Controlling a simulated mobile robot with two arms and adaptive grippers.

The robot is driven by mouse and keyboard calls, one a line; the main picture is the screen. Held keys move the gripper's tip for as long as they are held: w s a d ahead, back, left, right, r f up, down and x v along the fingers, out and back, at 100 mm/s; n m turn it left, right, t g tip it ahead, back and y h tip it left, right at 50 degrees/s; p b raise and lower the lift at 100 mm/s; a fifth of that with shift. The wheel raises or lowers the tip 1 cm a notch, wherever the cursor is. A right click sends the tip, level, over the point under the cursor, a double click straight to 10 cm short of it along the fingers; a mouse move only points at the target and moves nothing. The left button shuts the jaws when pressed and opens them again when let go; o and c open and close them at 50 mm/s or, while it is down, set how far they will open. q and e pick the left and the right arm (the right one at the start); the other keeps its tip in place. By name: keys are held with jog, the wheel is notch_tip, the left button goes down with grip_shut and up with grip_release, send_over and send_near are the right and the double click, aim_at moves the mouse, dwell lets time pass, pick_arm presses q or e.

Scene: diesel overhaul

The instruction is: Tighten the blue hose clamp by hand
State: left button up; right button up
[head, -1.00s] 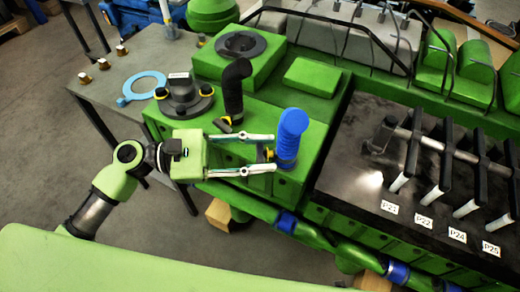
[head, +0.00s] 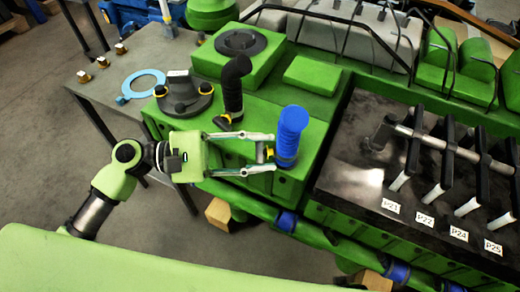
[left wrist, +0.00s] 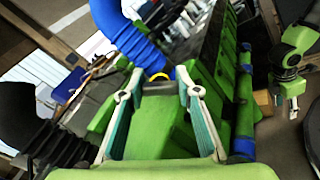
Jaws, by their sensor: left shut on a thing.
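The blue hose (head: 292,122) stands upright on the green engine block. Its clamp (head: 268,152), with a small yellow and dark screw part, sits low on the left side of the hose. My left gripper (head: 272,152) reaches in from the left, one finger on each side of that part, shut on it. In the left wrist view the blue hose (left wrist: 135,38) rises beyond the fingers, with a bit of yellow at its foot. A green arm, which looks like my right one, shows at the right edge there; its gripper (left wrist: 292,110) is too small to read.
A black hose (head: 234,85) with a yellow clamp part stands just behind my left gripper. A dark round flange (head: 185,95) and a light blue ring (head: 143,84) lie to the left. A black tray (head: 350,185) with labelled rods is to the right.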

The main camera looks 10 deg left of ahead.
pick_arm(q)
jog(key=o, duration=1.2)
jog(key=shift+c, duration=0.2)
jog(key=v, duration=1.2)
jog(key=shift+a, duration=0.1)
